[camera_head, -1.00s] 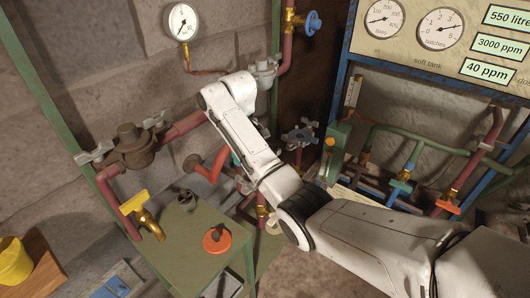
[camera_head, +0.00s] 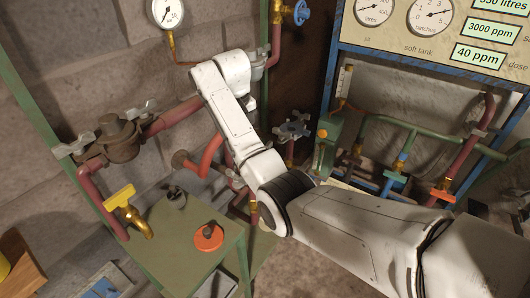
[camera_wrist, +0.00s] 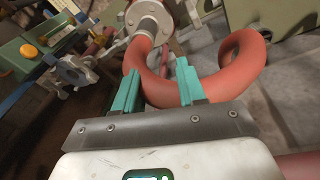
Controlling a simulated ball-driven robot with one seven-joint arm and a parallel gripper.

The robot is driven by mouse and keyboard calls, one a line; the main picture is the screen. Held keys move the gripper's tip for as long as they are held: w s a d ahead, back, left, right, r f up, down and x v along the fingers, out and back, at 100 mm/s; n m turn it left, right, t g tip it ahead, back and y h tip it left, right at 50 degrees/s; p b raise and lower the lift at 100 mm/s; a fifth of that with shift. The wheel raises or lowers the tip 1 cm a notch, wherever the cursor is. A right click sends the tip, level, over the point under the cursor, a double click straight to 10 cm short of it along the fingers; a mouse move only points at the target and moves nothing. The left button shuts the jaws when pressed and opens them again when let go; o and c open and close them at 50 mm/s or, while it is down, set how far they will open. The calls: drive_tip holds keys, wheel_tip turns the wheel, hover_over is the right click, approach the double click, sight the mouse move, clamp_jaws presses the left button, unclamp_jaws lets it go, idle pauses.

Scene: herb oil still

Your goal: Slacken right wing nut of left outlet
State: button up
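A brown outlet fitting (camera_head: 118,138) is at the left of the head view, on a red pipe. A pale grey wing nut (camera_head: 138,110) is on its right side and another wing nut (camera_head: 72,148) on its left. I cannot tell whether either is slack. My arm hides my gripper in the head view. In the wrist view my gripper (camera_wrist: 158,82) has its two teal fingers apart, with nothing clearly held between them. A curved red pipe (camera_wrist: 238,75) runs beyond them to a round pale flange (camera_wrist: 148,20). No wing nut is clearly identifiable there.
A green table (camera_head: 160,240) carries a dark knob and an orange-red disc (camera_head: 208,237). A yellow-handled tap (camera_head: 120,197) is beside it. A grey handwheel (camera_head: 292,129) and a green box (camera_head: 328,145) stand right of my arm. A panel with gauges (camera_head: 430,20) is at the upper right.

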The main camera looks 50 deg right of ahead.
drive_tip(key=d+f+m+h+b, duration=0.1)
drive_tip(key=d+f+m+b, duration=0.2)
drive_tip(key=f+m, duration=0.1)
drive_tip(key=d+f+m+h+b, duration=0.1)
drive_tip(key=d+f+m+b, duration=0.3)
drive_tip(key=m, duration=0.1)
drive_tip(key=s+d+f+m+b, duration=0.1)
drive_tip(key=d+f+m+b, duration=0.3)
drive_tip(key=m, duration=0.1)
drive_tip(key=shift+f+g+h, duration=0.2)
drive_tip(key=shift+g+h, duration=0.2)
drive_tip(key=shift+a, duration=0.1)
drive_tip(key=shift+c, duration=0.3)
clamp_jaws()
